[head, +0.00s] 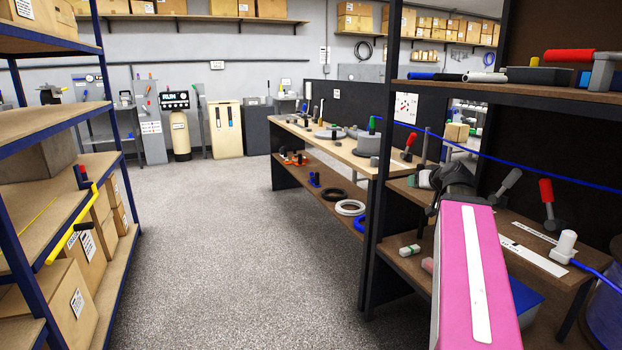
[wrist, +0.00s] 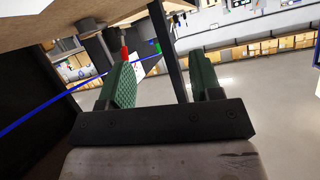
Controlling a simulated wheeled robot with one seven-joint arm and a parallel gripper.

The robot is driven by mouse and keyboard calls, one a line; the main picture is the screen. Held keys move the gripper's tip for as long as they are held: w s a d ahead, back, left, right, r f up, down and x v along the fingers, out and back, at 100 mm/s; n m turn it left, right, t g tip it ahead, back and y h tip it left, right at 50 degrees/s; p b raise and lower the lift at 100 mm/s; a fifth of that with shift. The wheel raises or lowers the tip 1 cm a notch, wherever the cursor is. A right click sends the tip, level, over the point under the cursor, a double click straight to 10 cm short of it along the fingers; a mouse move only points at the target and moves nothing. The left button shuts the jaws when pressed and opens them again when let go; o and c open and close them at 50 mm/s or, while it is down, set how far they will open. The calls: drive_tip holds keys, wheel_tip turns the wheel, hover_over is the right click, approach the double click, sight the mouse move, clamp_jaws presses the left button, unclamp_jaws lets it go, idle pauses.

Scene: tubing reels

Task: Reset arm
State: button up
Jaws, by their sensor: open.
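My arm, with a pink cover, reaches in from the lower right of the head view toward the shelving on the right. My gripper (wrist: 162,85) shows in the wrist view as two green ridged pads set wide apart on a black bar. It is open, with nothing held between the pads.
The right shelf unit (head: 405,262) stands close to my arm, with its dark post (head: 378,200) and red-handled clamps (head: 547,198) nearby. A workbench (head: 335,147) with reels stands behind. A left shelf (head: 60,185) holds boxes. The grey floor (head: 215,240) between is clear.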

drive_tip(key=s+a+f+g, duration=0.25)
drive_tip(key=a+f, duration=0.25)
drive_tip(key=f, duration=0.5)
drive_tip(key=s+a+f+g, duration=0.1)
drive_tip(key=a+f+g, duration=0.35)
drive_tip(key=f, duration=0.55)
drive_tip(key=s+a+f+g+h, duration=0.1)
drive_tip(key=s+a+f+g, duration=0.1)
drive_tip(key=s+f, duration=0.3)
drive_tip(key=s+a+f+g+h, duration=0.2)
drive_tip(key=s+a+f, duration=0.3)
drive_tip(key=f, duration=0.8)
drive_tip(key=shift+s+a+m+g, duration=0.35)
drive_tip(key=shift+s+g, duration=0.2)
drive_tip(key=shift+g, duration=0.25)
